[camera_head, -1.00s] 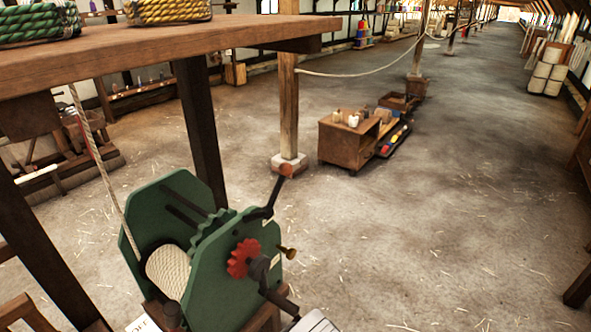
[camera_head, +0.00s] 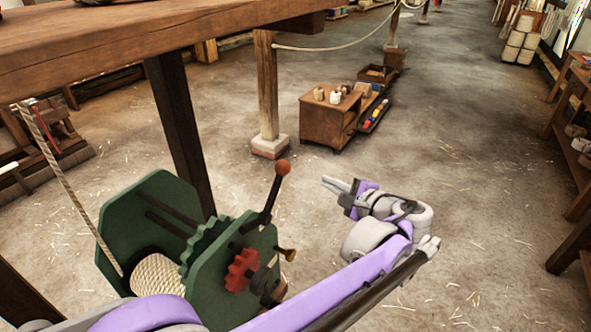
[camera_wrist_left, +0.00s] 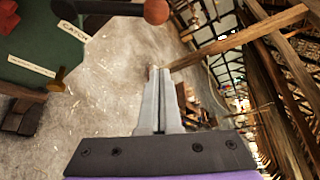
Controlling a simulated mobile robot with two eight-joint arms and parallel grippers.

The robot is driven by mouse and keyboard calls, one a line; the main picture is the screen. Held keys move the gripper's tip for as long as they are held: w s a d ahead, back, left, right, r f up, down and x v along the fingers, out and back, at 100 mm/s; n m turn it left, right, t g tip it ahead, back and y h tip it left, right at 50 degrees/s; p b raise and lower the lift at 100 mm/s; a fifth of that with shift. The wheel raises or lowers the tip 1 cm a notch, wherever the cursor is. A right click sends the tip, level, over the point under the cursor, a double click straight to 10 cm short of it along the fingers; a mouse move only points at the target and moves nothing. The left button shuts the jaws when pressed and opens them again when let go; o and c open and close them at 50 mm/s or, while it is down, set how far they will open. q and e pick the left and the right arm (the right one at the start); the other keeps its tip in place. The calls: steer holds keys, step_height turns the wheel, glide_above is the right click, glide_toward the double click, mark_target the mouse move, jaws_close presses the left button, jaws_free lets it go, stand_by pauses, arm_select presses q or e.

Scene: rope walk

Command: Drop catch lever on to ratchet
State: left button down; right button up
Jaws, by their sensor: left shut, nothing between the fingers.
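The catch lever (camera_head: 270,200) is a black bar with an orange-red ball knob (camera_head: 283,167). It stands tilted up from the side of a green winch (camera_head: 150,215). In the left wrist view, my closed fingers (camera_wrist_left: 158,85) point past the knob (camera_wrist_left: 155,11), near a plate reading CATCH (camera_wrist_left: 74,32). My right gripper is out of view.
A wooden cabinet (camera_head: 325,122) stands on the floor behind.

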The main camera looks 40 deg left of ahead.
mark_target(274, 193)
arm_select(q)
steer(key=a+p, duration=0.1)
steer(key=a, duration=0.8)
steer(key=shift+a+f+p, duration=0.3)
steer(key=shift+s+r, duration=0.1)
